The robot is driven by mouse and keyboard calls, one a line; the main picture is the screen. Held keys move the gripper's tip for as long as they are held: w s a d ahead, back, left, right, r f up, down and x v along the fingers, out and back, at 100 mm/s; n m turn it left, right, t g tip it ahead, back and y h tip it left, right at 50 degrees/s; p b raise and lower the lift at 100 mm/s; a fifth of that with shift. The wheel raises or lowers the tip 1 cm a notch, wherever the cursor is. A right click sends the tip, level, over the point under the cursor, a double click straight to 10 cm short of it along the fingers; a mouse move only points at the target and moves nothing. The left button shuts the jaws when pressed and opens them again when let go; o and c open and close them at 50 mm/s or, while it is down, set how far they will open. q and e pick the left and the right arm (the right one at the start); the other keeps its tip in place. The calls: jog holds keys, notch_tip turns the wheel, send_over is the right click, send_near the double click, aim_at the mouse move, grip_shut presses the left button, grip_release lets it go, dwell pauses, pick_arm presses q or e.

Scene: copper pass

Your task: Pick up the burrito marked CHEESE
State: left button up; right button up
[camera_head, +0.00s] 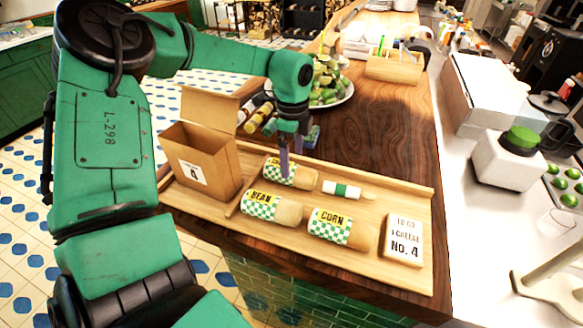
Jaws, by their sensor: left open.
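Three wrapped burritos with green-checked bands lie on a wooden tray (310,254). The front ones read BEAN (262,206) and CORN (337,227). The label of the back burrito (305,178) is mostly covered by my left gripper (289,170), so its word cannot be read. My left gripper is open and points down, with its fingers at the labelled left part of that back burrito. Whether the fingers touch it is unclear. My right gripper is not in view.
An open cardboard box (207,170) marked 4 stands left on the tray. A card (403,240) reads TO GO, 1 CHEESE, NO. 4. A small green-banded tube (342,189) lies right of the back burrito. A plate of green food (330,99) stands behind.

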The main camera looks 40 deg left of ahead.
aim_at(291, 166)
pick_arm(q)
notch_tip(291, 166, down, 4)
jog(key=shift+s+a+r+b, duration=0.1)
jog(key=shift+s+r+b, duration=0.05)
jog(key=shift+b, duration=0.35)
jog(key=shift+s, duration=0.15)
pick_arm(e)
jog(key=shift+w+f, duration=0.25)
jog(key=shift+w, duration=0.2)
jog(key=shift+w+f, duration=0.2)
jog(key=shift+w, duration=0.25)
pick_arm(q)
jog(key=shift+c, duration=0.3)
grip_shut()
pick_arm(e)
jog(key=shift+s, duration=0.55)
